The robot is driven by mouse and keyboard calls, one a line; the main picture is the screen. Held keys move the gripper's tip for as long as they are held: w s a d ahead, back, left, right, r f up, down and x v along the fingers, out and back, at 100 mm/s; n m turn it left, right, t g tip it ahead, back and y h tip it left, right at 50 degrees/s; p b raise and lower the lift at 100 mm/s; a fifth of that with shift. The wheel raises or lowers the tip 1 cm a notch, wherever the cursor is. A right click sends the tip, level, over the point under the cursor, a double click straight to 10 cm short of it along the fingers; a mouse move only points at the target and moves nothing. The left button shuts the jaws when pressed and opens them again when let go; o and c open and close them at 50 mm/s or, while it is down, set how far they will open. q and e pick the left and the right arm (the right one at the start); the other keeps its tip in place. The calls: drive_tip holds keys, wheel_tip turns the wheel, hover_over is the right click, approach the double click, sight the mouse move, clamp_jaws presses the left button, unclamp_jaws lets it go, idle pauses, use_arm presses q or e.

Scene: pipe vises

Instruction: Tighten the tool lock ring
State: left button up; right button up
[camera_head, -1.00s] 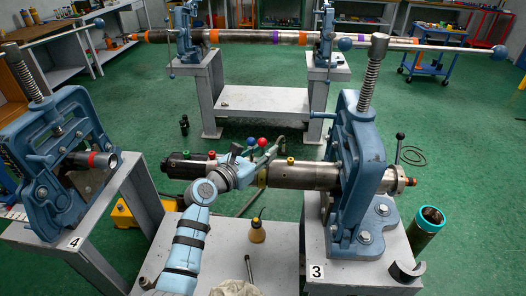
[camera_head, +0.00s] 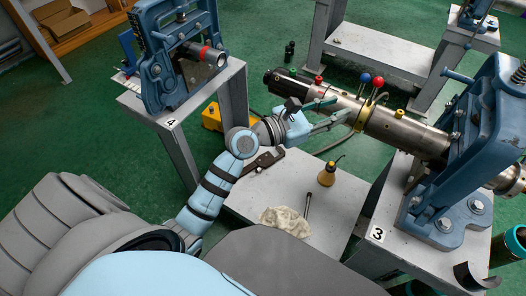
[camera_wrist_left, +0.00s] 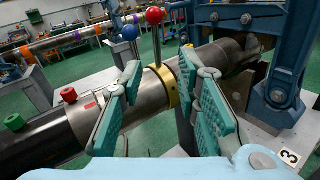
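The tool is a long steel and black cylinder (camera_head: 395,128), lying tilted and held in the blue vise (camera_head: 487,140) on stand 3. A yellow ring (camera_head: 360,113), which looks like the lock ring, goes around it; it also shows in the left wrist view (camera_wrist_left: 172,88). Levers with a red ball (camera_wrist_left: 155,15) and a blue ball (camera_wrist_left: 130,32) rise at the ring. My left gripper (camera_head: 335,110) is at the ring. In the left wrist view its teal-padded fingers (camera_wrist_left: 160,108) are spread apart, one on each side of the ring. Contact cannot be told. My right gripper is out of view.
Below the tool is a low grey table (camera_head: 258,198) with a yellow-bodied oil can (camera_head: 327,175), a white rag (camera_head: 286,221) and a small rod. A second vise (camera_head: 178,55) stands on stand 4 at left. A yellow box (camera_head: 212,117) sits on the floor.

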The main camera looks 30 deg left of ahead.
use_arm(q)
drive_tip(key=s+a+f+n+y+p, duration=0.1)
drive_tip(key=s+a+f+n+y, duration=0.2)
drive_tip(key=f+n, duration=0.6)
drive_tip(key=s+a+f+n+g+y+p, duration=0.1)
drive_tip(key=a+f+n, duration=0.4)
drive_tip(key=f+n, duration=0.5)
drive_tip(key=s+a+f+n+g+y+p, duration=0.1)
drive_tip(key=s+a+f+n+y, duration=0.3)
drive_tip(key=f+n, duration=0.5)
drive_tip(key=shift+s+a+f+y+p, duration=0.2)
drive_tip(key=shift+s+f+y+p, duration=0.1)
drive_tip(key=shift+s+f+p, duration=0.35)
drive_tip(key=shift+s+r, duration=0.1)
drive_tip(key=shift+r, duration=0.05)
drive_tip(key=shift+c, duration=0.5)
